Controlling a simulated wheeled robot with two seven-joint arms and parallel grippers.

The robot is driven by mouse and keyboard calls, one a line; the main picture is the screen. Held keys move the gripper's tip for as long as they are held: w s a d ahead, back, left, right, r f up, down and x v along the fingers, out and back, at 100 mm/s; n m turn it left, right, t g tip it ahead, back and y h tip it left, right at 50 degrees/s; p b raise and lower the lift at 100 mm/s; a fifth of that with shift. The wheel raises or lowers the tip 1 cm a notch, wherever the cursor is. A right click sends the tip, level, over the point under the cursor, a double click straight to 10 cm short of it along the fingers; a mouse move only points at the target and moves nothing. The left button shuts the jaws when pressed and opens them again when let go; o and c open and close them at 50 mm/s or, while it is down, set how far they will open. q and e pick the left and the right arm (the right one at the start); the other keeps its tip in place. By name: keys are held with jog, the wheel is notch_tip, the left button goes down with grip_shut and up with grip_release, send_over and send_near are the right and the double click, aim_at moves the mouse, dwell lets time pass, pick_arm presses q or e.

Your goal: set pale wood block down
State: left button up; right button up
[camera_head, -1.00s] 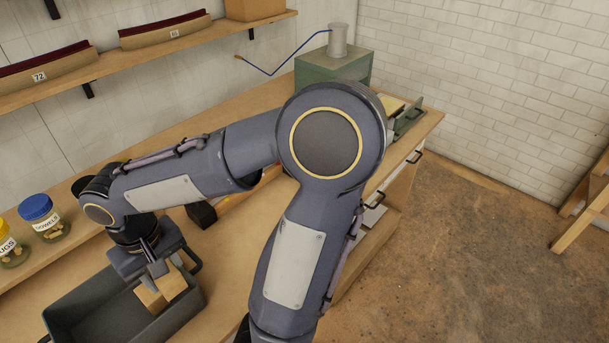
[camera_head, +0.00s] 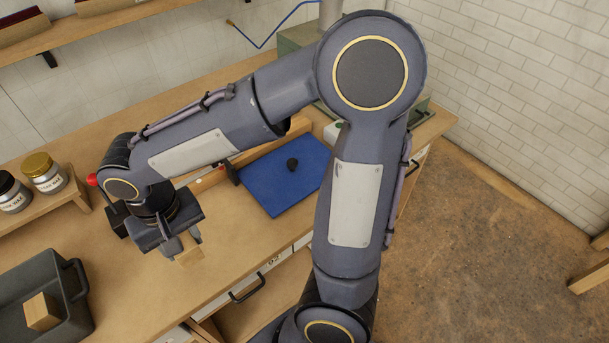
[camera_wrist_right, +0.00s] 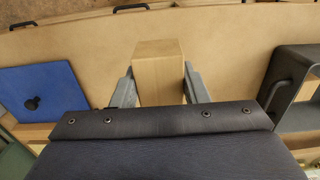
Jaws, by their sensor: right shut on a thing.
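My right gripper (camera_head: 182,246) is shut on a pale wood block (camera_head: 190,255). It holds the block over the bare wooden bench top, to the right of the grey bin. The right wrist view shows the block (camera_wrist_right: 158,75) squeezed between the two fingers (camera_wrist_right: 158,90), with bench top around it. Whether the block's underside touches the bench cannot be told. My left gripper is not in view.
A grey bin (camera_head: 72,310) at lower left holds another wood block (camera_head: 41,311). A blue mat (camera_head: 290,172) with a small black object (camera_head: 292,164) lies to the right. Jars (camera_head: 44,172) stand on a low wooden stand at left. Bench top between bin and mat is clear.

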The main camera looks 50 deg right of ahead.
jog(key=shift+s+d, duration=0.1)
jog(key=shift+d, duration=0.1)
jog(key=w+d+f, duration=0.1)
jog(key=d+f, duration=0.2)
jog(key=w+d+f+p, duration=0.1)
jog(key=w+d+f, duration=0.1)
jog(key=d, duration=0.2)
jog(key=w+d+f, duration=0.2)
jog(key=d+f, duration=0.1)
jog(key=d, duration=0.1)
jog(key=shift+w+d+f+p, duration=0.25)
jog(key=shift+f+p, duration=0.1)
jog(key=shift+d+f, duration=0.15)
jog(key=shift+f, duration=0.05)
jog(key=f, duration=0.3)
jog(key=shift+w+d+f, duration=0.15)
jog(key=shift+w+d, duration=0.05)
jog(key=shift+d, duration=0.15)
jog(key=shift+f, duration=0.3)
jog(key=shift+f, duration=0.1)
jog(key=o, duration=1)
